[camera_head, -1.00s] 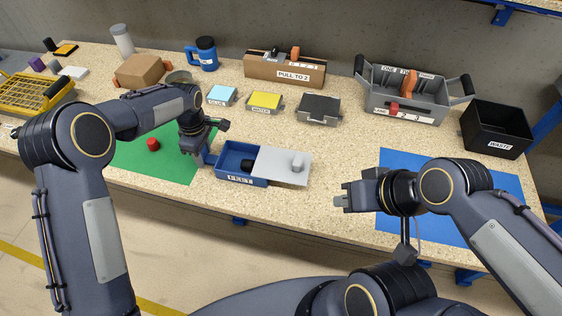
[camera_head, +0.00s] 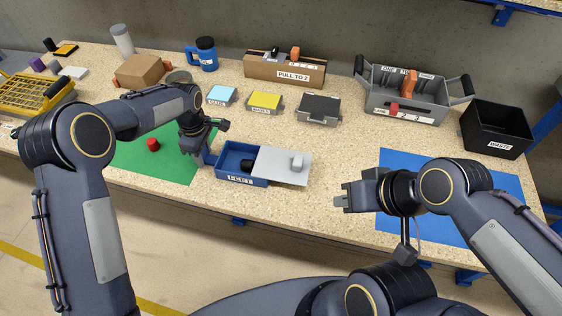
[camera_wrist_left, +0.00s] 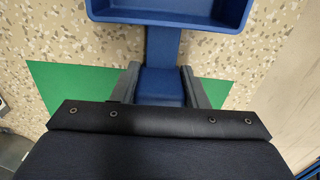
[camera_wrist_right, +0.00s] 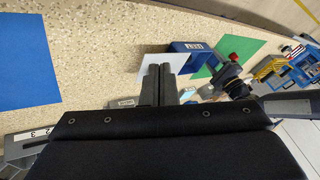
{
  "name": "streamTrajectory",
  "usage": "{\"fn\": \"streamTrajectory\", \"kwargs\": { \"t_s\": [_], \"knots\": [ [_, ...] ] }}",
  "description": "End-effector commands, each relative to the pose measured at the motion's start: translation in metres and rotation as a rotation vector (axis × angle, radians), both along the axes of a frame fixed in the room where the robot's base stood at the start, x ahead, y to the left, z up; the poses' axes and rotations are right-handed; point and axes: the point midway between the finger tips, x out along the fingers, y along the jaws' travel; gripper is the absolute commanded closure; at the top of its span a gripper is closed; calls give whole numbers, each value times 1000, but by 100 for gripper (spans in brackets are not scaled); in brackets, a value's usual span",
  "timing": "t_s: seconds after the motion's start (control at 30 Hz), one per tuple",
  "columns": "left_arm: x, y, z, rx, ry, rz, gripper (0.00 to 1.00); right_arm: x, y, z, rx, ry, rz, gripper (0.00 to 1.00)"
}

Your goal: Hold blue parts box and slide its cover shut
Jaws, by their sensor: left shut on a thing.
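The blue parts box (camera_head: 228,164) sits on the speckled worktop, with a dark item (camera_head: 247,165) inside its open left part. Its grey-white sliding cover (camera_head: 273,164) lies over the right part and sticks out past the right end; a light knob (camera_head: 297,162) stands on it. My left gripper (camera_head: 208,157) is at the box's left end; in the left wrist view its fingers (camera_wrist_left: 163,88) are shut on the blue handle (camera_wrist_left: 162,83). My right gripper (camera_head: 340,202) is to the right of the cover, apart from it and empty; its fingers are together in the right wrist view (camera_wrist_right: 158,80).
A green mat (camera_head: 180,169) with a red piece (camera_head: 153,144) lies left of the box, a blue mat (camera_head: 400,166) lies right. Behind stand small lidded boxes (camera_head: 265,102), a cardboard box (camera_head: 284,71), a grey tote (camera_head: 405,95) and a black waste bin (camera_head: 495,128).

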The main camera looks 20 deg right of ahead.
Motion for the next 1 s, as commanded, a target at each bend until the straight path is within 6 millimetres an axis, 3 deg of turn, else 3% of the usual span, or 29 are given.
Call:
{"fn": "streamTrajectory", "kwargs": {
  "t_s": [0.57,0.77,1.0],
  "knots": [
    [0,0,-1,1,0,0,97,2,-1,-3,37,62,-26,100],
    [0,0,-1,1,0,0,97,13,-3,-12,223,326,-155,100],
    [0,0,-2,1,0,0,97,44,-16,-27,572,697,-376,100]
  ]
}}
